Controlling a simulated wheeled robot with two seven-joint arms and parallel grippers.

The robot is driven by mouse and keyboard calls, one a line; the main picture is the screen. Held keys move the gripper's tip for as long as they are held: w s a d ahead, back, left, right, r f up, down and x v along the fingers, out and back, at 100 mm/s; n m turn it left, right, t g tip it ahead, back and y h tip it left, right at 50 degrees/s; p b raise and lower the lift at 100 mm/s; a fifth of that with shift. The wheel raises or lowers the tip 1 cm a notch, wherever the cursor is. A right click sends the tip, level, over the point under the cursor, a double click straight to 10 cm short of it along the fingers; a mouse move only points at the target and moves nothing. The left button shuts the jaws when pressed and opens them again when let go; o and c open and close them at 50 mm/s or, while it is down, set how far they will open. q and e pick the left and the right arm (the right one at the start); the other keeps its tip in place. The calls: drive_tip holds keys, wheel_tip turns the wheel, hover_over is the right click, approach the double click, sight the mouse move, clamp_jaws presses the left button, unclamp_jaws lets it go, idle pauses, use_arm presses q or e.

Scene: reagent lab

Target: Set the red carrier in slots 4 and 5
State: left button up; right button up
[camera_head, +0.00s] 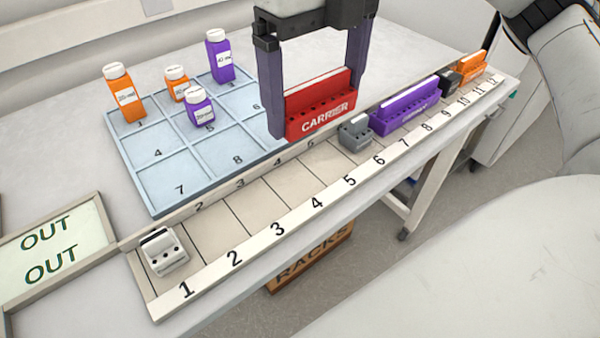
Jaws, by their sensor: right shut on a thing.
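My right gripper (315,112) comes in from the top and is shut on the red carrier (322,112), one finger at each end. The carrier is roughly level, with its CARRIER label facing front. It appears held above the back edge of the numbered rail (265,242), near slots 4 and 5; its exact height is hard to tell. Slot 4 (291,180) and slot 5 (326,160) look empty. My left gripper is not in view.
A white block (164,254) sits in slot 1; slots 2 and 3 are empty. A grey block (354,134) fills slot 6, beside a purple carrier (405,115). Dark and orange pieces stand farther right. A blue grid tray (170,188) with several bottles lies behind.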

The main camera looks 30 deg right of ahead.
sight(311, 172)
drive_tip(key=shift+w+f, duration=0.25)
drive_tip(key=shift+f, duration=0.45)
drive_tip(key=shift+f+b, duration=0.55)
drive_tip(key=shift+f, duration=4.5)
drive_tip(key=o, duration=0.9)
wheel_tip(311, 172, up, 12)
drive_tip(key=shift+r+p, duration=0.2)
drive_tip(key=shift+p, duration=0.55)
